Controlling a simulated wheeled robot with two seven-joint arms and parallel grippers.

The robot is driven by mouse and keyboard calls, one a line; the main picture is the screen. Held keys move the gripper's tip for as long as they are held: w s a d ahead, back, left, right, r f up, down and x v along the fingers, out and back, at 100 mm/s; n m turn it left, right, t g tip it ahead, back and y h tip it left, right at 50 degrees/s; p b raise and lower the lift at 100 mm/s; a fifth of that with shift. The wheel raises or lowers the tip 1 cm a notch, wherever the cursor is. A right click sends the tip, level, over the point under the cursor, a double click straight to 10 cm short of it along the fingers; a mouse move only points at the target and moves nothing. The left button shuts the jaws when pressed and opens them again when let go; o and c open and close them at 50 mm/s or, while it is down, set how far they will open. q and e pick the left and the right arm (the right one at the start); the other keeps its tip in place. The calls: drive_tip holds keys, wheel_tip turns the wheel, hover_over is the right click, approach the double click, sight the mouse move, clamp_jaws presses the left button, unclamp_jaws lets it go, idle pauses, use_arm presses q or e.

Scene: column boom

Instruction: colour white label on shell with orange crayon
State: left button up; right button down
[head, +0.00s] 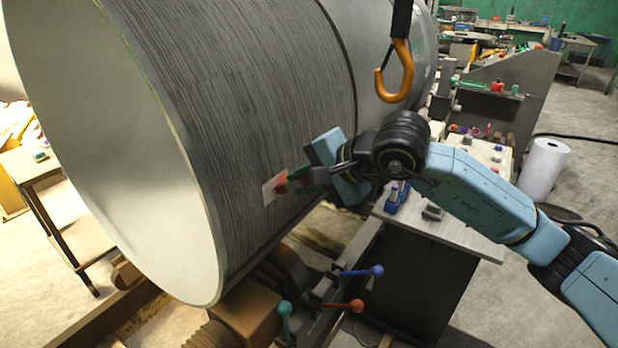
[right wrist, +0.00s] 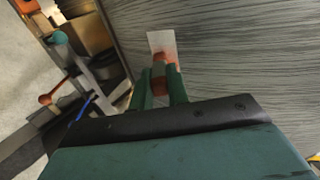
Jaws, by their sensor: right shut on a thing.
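The shell is a big grey cylinder (head: 250,90) lying on its side with a streaked surface. A small white label (head: 268,192) sits low on its side; it also shows in the right wrist view (right wrist: 160,38). My right gripper (head: 295,180) is shut on an orange-red crayon (right wrist: 158,66) in front of the label. The crayon's tip overlaps the label in both views; whether it touches is not clear. An orange-red patch shows at the label's right part, and I cannot tell crayon from colouring there. My left gripper is not in view.
An orange hook (head: 394,72) hangs above my right arm. Levers with blue (head: 376,271), red (head: 356,305) and teal (head: 285,308) knobs stand below the shell. A grey table (head: 450,232) with small items is under my right arm. A white roll (head: 543,168) stands at right.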

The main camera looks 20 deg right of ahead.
drive_tip(key=s+a, duration=0.1)
drive_tip(key=s+a+b, duration=0.1)
drive_tip(key=a, duration=0.1)
drive_tip(key=shift+s+a, duration=0.2)
drive_tip(key=shift+s, duration=0.1)
drive_tip(key=shift+r, duration=0.45)
drive_tip(key=shift+w+d+b, duration=0.85)
drive_tip(key=shift+w+d, duration=0.35)
drive_tip(key=shift+d, duration=0.3)
drive_tip(key=shift+w+d+b, duration=0.65)
drive_tip(key=shift+w+d, duration=0.8)
drive_tip(key=shift+d, duration=0.5)
drive_tip(key=shift+s+a+r+b, duration=0.1)
drive_tip(key=shift+s+a+b, duration=0.45)
drive_tip(key=shift+a, duration=0.4)
drive_tip(key=shift+s+a+b, duration=0.3)
drive_tip(key=shift+s+a, duration=0.45)
drive_tip(key=shift+a, duration=0.15)
drive_tip(key=shift+s+a+b, duration=0.6)
drive_tip(key=shift+s+a, duration=0.75)
drive_tip(key=shift+a, duration=0.3)
